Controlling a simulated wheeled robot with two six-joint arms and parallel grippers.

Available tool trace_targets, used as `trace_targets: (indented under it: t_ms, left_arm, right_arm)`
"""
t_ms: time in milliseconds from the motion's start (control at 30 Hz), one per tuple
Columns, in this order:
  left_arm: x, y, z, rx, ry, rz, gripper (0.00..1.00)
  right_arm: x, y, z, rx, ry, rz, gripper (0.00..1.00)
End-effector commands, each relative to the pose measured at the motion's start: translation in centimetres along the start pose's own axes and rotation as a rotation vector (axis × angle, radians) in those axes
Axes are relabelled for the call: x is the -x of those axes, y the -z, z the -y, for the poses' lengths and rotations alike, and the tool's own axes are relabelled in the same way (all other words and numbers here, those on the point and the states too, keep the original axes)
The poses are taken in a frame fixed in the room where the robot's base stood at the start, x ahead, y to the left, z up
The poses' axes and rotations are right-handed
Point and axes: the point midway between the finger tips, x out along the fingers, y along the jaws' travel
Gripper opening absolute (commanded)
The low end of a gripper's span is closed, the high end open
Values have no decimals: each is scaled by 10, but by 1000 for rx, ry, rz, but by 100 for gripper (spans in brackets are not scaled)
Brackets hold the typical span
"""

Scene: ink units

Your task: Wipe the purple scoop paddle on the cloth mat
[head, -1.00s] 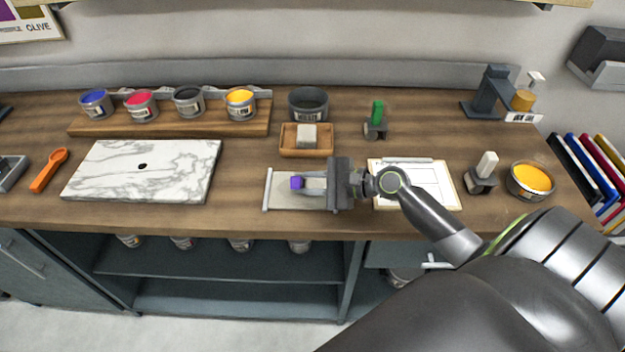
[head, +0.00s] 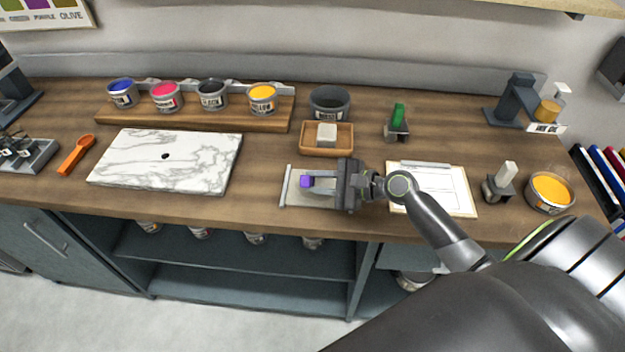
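The purple scoop paddle (head: 306,181) shows as a small purple block at the fingertips of my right gripper (head: 318,183). The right gripper comes from the right and is shut on the paddle; most of the paddle is hidden by the fingers. The pale grey cloth mat (head: 295,198) lies under the paddle, with a light bar (head: 286,186) along its left edge. The paddle is over the mat's left half; whether it touches the cloth I cannot tell. The palm covers the mat's right part. My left gripper is not in view.
A wooden tray (head: 304,149) with a pale block sits behind the mat. A clipboard (head: 455,204) lies to the right, partly under my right arm. A marble slab (head: 205,160) lies to the left. Ink tins stand on a wooden riser (head: 200,123). The counter's front edge is close.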

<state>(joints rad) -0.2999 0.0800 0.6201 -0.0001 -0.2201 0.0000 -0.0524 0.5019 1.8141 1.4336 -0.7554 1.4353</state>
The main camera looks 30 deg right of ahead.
Motion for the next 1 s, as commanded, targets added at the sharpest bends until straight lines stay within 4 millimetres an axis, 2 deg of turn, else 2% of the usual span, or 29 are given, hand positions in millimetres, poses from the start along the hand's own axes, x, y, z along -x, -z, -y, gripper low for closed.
trace_targets:
  t_ms: [1000]
  left_arm:
    - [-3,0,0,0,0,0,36]
  right_arm:
    - [42,16,1,-1,-2,-4,0]
